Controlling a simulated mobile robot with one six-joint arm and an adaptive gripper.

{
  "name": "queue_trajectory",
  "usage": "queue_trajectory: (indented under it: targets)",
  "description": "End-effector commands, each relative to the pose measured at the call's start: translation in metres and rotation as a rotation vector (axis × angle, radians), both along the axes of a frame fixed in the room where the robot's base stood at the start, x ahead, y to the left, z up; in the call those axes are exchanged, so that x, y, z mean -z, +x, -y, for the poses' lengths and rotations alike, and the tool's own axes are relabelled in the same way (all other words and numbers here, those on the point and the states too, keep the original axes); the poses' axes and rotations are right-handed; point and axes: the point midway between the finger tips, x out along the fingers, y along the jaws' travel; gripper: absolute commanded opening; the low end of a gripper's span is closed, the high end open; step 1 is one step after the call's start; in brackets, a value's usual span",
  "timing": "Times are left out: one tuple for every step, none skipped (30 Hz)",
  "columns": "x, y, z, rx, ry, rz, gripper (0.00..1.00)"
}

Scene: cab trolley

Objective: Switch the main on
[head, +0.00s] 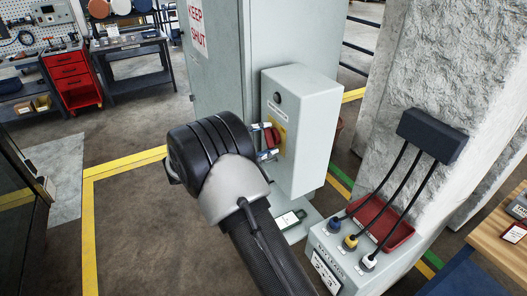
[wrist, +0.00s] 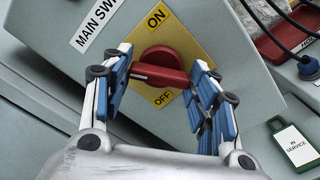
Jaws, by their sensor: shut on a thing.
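The main switch is a red rotary handle (wrist: 160,72) on a yellow plate (wrist: 178,40), with ON at the upper edge and OFF at the lower edge in the wrist view. A "MAIN SW…" label is beside it, partly cut off. The handle's bar lies crosswise between the two words. My gripper (wrist: 160,84) is shut on the handle, with a blue-padded finger at each end of the bar. In the head view, the red handle (head: 271,138) is on the side of a grey box (head: 305,110), and my gripper (head: 267,140) reaches it from the left.
The grey box is fixed to a tall cabinet (head: 218,70) marked KEEP SHUT. A socket box (head: 335,240) with cables and a red tray (head: 380,222) stands right. A green-edged IN SERVICE tag (wrist: 294,146) is lower right in the wrist view. Floor at left is clear.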

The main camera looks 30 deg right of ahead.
Motion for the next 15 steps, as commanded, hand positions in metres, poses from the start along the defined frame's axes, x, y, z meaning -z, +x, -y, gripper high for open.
queue_trajectory:
  targets:
    - [0.006,-0.0001,0.0,0.0,0.002,0.048,0.3]
    - [0.0061,-0.0001,0.0,0.0,0.003,0.076,0.3]
    - [0.0058,-0.0001,0.0,0.001,0.005,0.114,0.3]
    - [0.006,-0.0001,0.0,0.001,0.006,0.142,0.3]
    - [0.0061,-0.0001,0.0,0.001,0.007,0.169,0.3]
    - [0.0058,-0.0001,0.0,0.001,0.008,0.204,0.3]
    - [0.0057,-0.0002,0.0,0.001,0.009,0.231,0.3]
    - [0.0058,-0.0001,0.0,0.001,0.01,0.256,0.3]
    - [0.0058,-0.0001,0.0,0.0,0.011,0.288,0.3]
    - [0.0055,-0.0002,0.0,0.0,0.011,0.313,0.3]
    - [0.0052,-0.0001,0.0,0.0,0.012,0.335,0.3]
    - [0.0052,-0.0001,0.0,0.0,0.013,0.364,0.3]
    - [0.0052,-0.0001,0.0,0.0,0.014,0.384,0.3]
    - [0.005,-0.0001,0.0,0.0,0.015,0.404,0.3]
    - [0.0045,-0.0001,0.0,0.0,0.015,0.428,0.3]
